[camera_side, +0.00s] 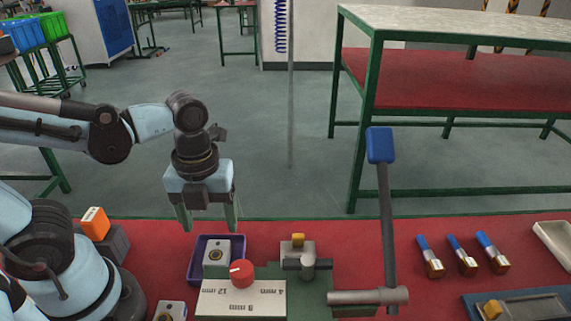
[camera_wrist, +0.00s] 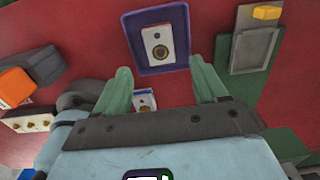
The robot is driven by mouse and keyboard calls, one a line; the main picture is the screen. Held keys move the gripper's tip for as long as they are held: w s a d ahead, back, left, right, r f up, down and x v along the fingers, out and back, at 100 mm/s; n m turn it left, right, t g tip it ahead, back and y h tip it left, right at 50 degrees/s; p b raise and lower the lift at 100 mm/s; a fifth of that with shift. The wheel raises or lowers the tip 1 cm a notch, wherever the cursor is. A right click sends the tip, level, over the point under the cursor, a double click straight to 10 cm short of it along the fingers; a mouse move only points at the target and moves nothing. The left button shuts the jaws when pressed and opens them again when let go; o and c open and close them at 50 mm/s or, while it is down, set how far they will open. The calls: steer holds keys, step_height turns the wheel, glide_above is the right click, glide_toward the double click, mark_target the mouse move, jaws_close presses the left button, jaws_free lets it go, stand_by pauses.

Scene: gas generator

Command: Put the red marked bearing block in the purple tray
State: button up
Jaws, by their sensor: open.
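The purple tray (camera_side: 192,266) lies on the red bench, left of the middle in the side view; it also shows at the top of the wrist view (camera_wrist: 133,48). A pale bearing block (camera_side: 215,255) with a brass ring sits inside it, also seen in the wrist view (camera_wrist: 155,44). My gripper (camera_side: 208,217) is open and empty above the tray's far side, pointing down.
A fixture with a red knob (camera_side: 242,273) stands in front of the tray. A tall blue-handled lever (camera_side: 388,210) rises to its right. An orange block (camera_side: 95,223) sits on a grey one at left. Several blue-handled brushes (camera_side: 462,255) lie right.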

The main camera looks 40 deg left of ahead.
steer(key=w+a+r+n+t, duration=0.2)
steer(key=w+n+t, duration=0.1)
steer(key=n, duration=1)
steer(key=w+a+r+n+t, duration=0.2)
steer(key=w+n+t, duration=0.2)
steer(key=n, duration=1)
steer(key=shift+a+r, duration=0.15)
steer(key=shift+r, duration=0.05)
